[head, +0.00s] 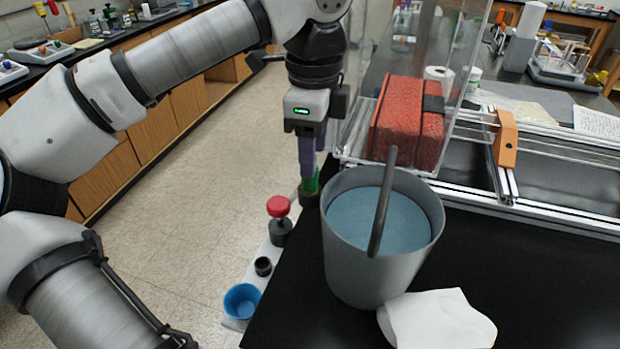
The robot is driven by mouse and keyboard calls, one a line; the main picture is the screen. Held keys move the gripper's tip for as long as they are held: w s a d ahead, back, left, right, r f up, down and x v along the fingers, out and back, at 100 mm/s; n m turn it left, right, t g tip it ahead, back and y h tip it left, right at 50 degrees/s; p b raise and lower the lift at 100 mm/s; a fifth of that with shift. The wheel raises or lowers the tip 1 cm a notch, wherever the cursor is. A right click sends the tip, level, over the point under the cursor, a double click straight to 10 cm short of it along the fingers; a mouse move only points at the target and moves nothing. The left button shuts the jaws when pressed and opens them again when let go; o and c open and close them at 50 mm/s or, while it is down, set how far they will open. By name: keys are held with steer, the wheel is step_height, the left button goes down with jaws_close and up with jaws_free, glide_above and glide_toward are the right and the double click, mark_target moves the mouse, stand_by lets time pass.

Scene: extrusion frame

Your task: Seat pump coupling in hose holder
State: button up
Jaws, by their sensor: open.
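My gripper (311,178) points straight down at the back end of a white strip, left of the bucket. Its purple fingers are open around a green piece (313,185), which sits upright in or on a dark base (309,199). The fingers hide much of the green piece, and I cannot tell whether they touch it. A red-topped part (278,206) stands upright in a dark holder (281,232) just in front. An empty-looking dark ring holder (263,266) and a blue cup (242,300) follow along the strip. I cannot tell for certain which piece is the pump coupling.
A grey bucket (345,255) of bluish liquid, with a dark rod (384,205) across it, stands close right of the gripper. A white cloth (436,320) lies before it. Behind are a red block (407,122), clear panels and an extrusion frame (560,210). The black bench is clear at front right.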

mark_target(310, 183)
steer(key=shift+s+a+f+p, duration=0.1)
steer(key=shift+f+p, duration=0.35)
steer(key=shift+f, duration=0.75)
steer(key=shift+s+a+f+p, duration=0.1)
steer(key=shift+f+p, duration=0.3)
steer(key=shift+f, duration=0.75)
steer(key=shift+c, duration=0.3)
jaws_close()
